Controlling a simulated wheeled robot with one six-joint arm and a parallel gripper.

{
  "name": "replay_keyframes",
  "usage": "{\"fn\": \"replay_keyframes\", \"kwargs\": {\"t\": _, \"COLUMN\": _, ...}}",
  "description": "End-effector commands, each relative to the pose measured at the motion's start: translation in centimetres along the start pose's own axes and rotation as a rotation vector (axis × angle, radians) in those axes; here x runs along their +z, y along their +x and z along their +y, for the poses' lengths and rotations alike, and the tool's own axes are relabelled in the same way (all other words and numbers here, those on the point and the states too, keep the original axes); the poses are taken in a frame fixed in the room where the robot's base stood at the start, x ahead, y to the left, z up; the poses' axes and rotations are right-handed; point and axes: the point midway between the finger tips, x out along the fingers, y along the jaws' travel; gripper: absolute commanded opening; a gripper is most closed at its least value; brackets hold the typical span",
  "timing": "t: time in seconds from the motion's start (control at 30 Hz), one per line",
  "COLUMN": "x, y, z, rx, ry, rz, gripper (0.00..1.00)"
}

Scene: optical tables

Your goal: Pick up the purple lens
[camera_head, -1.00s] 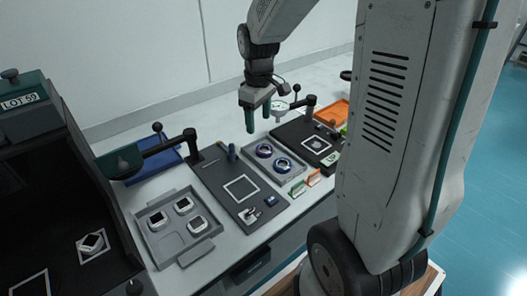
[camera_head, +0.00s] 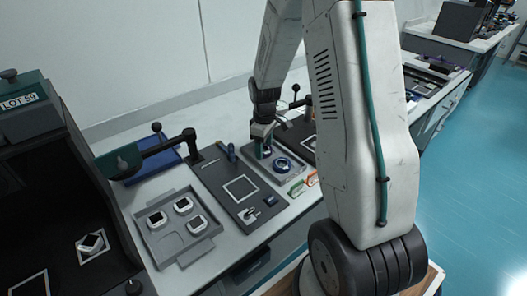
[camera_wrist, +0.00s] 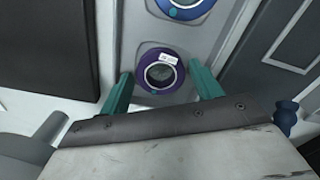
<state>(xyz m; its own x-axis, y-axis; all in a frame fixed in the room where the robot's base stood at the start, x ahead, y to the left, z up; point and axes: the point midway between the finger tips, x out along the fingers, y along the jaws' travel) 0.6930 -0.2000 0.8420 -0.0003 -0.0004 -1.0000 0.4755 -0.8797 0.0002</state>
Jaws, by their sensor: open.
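The purple lens (camera_wrist: 160,71) is a dark purple ring with a white label, lying in a grey tray (camera_wrist: 119,27) in the wrist view. My gripper (camera_wrist: 160,85) is open, with one teal finger on each side of the lens and the lens between and a little beyond the tips. I cannot tell whether the fingers touch it. In the head view my gripper (camera_head: 264,150) is low over the tray and hides the purple lens. A blue-ringed lens (camera_head: 283,165) lies in the same tray and shows at the top of the wrist view (camera_wrist: 185,5).
A black mat with a white square outline (camera_head: 241,187) lies left of the lens tray. Another tray (camera_head: 180,246) with several square-topped pieces stands farther left. Green and orange cards (camera_head: 297,188) stand at the tray's front. A post with a dark arm (camera_head: 188,140) rises behind the mat.

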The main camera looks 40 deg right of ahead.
Motion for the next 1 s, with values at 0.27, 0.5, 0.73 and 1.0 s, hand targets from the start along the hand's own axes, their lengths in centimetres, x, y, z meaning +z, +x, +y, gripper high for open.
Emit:
{"fn": "replay_keyframes", "kwargs": {"t": 0.27, "x": 0.0, "y": 0.3, "z": 0.0, "rx": 0.001, "ry": 0.001, "rz": 0.0, "gripper": 0.64}}
{"fn": "replay_keyframes", "kwargs": {"t": 0.5, "x": 0.0, "y": 0.3, "z": 0.0, "rx": 0.001, "ry": 0.001, "rz": 0.0, "gripper": 0.29}}
{"fn": "replay_keyframes", "kwargs": {"t": 0.73, "x": 0.0, "y": 0.1, "z": 0.0, "rx": 0.001, "ry": 0.001, "rz": 0.001, "gripper": 0.29}}
{"fn": "replay_keyframes", "kwargs": {"t": 1.0, "x": -0.1, "y": -2.2, "z": 0.0, "rx": 0.002, "ry": 0.0, "rz": 0.003, "gripper": 0.29}}
